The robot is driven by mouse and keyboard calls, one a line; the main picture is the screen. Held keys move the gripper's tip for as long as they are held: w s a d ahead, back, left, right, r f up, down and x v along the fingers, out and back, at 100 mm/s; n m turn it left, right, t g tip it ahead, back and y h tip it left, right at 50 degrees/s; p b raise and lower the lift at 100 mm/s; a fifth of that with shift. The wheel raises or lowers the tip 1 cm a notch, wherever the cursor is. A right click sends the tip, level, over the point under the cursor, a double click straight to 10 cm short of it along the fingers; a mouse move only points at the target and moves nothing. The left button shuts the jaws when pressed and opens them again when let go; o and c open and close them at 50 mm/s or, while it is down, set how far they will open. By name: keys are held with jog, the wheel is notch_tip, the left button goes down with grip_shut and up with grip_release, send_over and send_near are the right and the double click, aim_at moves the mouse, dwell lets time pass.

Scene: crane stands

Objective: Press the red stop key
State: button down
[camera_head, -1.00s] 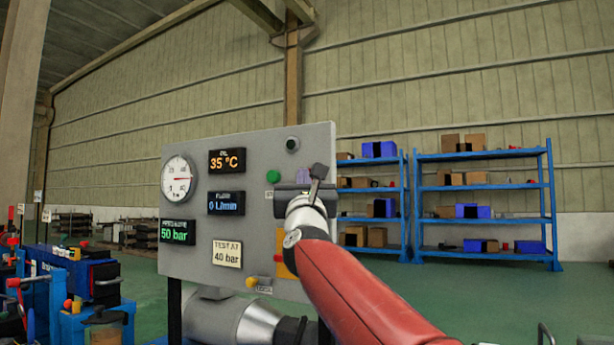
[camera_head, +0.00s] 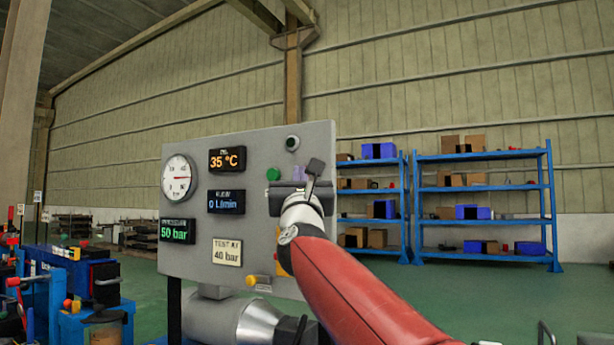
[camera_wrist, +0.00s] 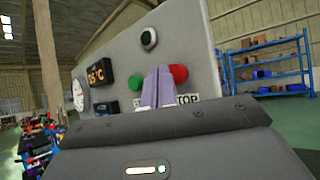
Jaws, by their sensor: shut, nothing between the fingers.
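The red stop key (camera_wrist: 180,74) shows in the wrist view on the grey panel (camera_wrist: 185,40), above a label ending in "TOP" (camera_wrist: 187,98). The green key (camera_wrist: 135,82) is to its left. My gripper (camera_wrist: 159,70) is shut and empty, its pale fingers pointing at the panel between the two keys and overlapping the red key's left edge in the picture. I cannot tell if they touch the panel. In the head view, my gripper (camera_head: 299,172) and arm hide the red key; the green key (camera_head: 273,174) shows left of it.
The panel also carries a round gauge (camera_head: 178,178), lit displays (camera_head: 227,159), a dark round knob (camera_head: 292,143) above and a yellow knob (camera_head: 252,282) below. Blue shelves (camera_head: 480,200) stand behind at right. A blue machine (camera_head: 75,280) stands at left.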

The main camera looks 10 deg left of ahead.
jog(key=shift+s+a+b, duration=0.2)
jog(key=shift+s+a, duration=0.1)
jog(key=shift+s, duration=0.5)
jog(key=shift+s+a+b, duration=0.2)
jog(key=shift+s+a, duration=0.05)
jog(key=shift+s, duration=0.55)
jog(key=shift+s+a+b, duration=0.2)
jog(key=shift+s+a, duration=0.1)
jog(key=shift+s, duration=0.5)
